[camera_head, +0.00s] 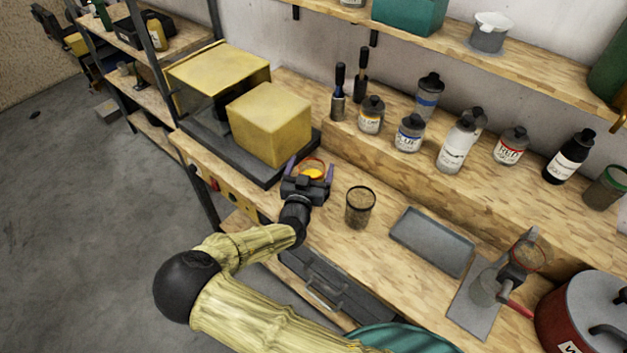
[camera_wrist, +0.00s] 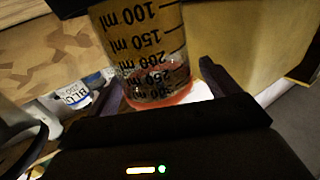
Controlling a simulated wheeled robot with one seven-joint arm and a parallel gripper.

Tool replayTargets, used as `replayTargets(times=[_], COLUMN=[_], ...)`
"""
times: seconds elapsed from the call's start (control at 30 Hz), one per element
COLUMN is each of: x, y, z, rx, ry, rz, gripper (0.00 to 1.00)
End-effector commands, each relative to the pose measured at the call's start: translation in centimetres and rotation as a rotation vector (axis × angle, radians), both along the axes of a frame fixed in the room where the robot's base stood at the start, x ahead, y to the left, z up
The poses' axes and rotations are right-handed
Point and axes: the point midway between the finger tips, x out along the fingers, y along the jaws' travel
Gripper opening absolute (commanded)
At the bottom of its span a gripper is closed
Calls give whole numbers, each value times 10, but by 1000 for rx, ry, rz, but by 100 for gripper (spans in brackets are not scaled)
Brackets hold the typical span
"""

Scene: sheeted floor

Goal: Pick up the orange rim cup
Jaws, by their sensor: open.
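The orange rim cup (camera_head: 313,174) stands on the workbench, right of the yellow block. In the wrist view the clear cup (camera_wrist: 150,45) shows black millilitre marks and a reddish-orange rim, and fills the space between the fingers. My gripper (camera_head: 310,168) is open, with its purple-tipped fingers on either side of the cup. In the wrist view my gripper (camera_wrist: 163,88) also has a finger on each side. I cannot tell whether either finger touches the cup. My gripper's body hides the cup's lower part in the head view.
A dark-rimmed cup (camera_head: 360,207) stands just right of my gripper. A yellow block (camera_head: 270,125) is close behind on the left. A grey tray (camera_head: 432,241) lies further right. Several paint bottles (camera_head: 410,133) stand on the raised ledge behind.

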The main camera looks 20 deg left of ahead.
Motion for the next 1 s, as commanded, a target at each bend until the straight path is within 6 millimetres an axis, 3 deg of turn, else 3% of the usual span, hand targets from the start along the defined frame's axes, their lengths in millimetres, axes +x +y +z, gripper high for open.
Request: replayTargets(times=[0.37,0.73,1.0], x=[4,3,2], y=[-6,-5,-4], z=[0,1,2], rx=[0,1,2], ry=[0,-1,-1], rz=[-11,-10,-8], gripper=[85,15,15])
